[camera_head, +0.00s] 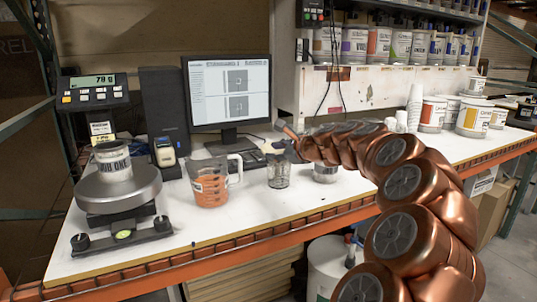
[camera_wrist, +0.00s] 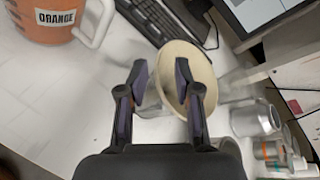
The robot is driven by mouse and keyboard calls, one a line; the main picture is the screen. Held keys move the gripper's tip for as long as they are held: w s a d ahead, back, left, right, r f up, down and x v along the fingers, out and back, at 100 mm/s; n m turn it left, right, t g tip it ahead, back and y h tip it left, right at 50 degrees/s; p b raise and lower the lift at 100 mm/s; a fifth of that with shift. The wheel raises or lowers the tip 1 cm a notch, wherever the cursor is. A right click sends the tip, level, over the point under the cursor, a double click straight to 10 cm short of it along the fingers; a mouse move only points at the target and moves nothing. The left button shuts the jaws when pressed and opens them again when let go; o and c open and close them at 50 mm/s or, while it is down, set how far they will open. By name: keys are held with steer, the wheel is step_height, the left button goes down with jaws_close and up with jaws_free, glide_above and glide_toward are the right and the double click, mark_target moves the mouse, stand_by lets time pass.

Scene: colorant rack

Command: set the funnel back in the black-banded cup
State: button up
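My gripper (camera_wrist: 160,72) is open, its two dark fingers apart. In the wrist view a pale cream round piece (camera_wrist: 205,60), which looks like the funnel's wide mouth, lies at the fingertips. Its left rim shows between the fingers, and the right finger overlaps its face. I cannot tell whether either finger touches it. In the head view my gripper (camera_head: 287,149) is small and dark, above a clear jar (camera_head: 278,175); the funnel cannot be made out there. A metal cup (camera_head: 325,174) stands right of the jar. I cannot tell which cup has the black band.
An orange measuring jug (camera_head: 210,185) stands left of the jar and shows at top left in the wrist view (camera_wrist: 48,18). A keyboard (camera_wrist: 155,20) and monitor (camera_head: 228,92) are behind. A scale (camera_head: 117,190) is at left. The front tabletop (camera_head: 240,222) is clear.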

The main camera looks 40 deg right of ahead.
steer(key=v, duration=0.7)
steer(key=shift+s+r, duration=0.15)
steer(key=shift+s, duration=0.15)
steer(key=w+a+f+n+g+y, duration=0.1)
steer(key=a+f+n+y, duration=0.15)
steer(key=a, duration=0.55)
steer(key=w+a+f+n+g+y, duration=0.15)
steer(key=a+n, duration=0.25)
steer(key=a, duration=0.4)
steer(key=w+a+f+n+g+y, duration=0.1)
steer(key=w+a+f+n+g, duration=0.2)
steer(key=a, duration=0.4)
steer(key=s+a+f+n+g, duration=0.2)
steer(key=s+a+f+n, duration=0.25)
steer(key=a, duration=0.35)
steer(key=s+a+f+n+g, duration=0.2)
steer(key=s+a+f+n, duration=0.25)
steer(key=a, duration=0.25)
steer(key=s+a+f+n+g+h, duration=0.1)
steer(key=s+f+n+g, duration=0.2)
steer(key=s, duration=0.8)
steer(key=s+a+f+n+g+h, duration=0.2)
steer(key=s+f+n+g, duration=0.2)
steer(key=s, duration=0.7)
step_height(320, 180, down, 2)
steer(key=n, duration=0.3)
steer(key=shift+s+f+n+h, duration=0.2)
steer(key=shift+s+n+h, duration=0.1)
steer(key=shift+s+n, duration=0.1)
steer(key=shift+a, duration=0.15)
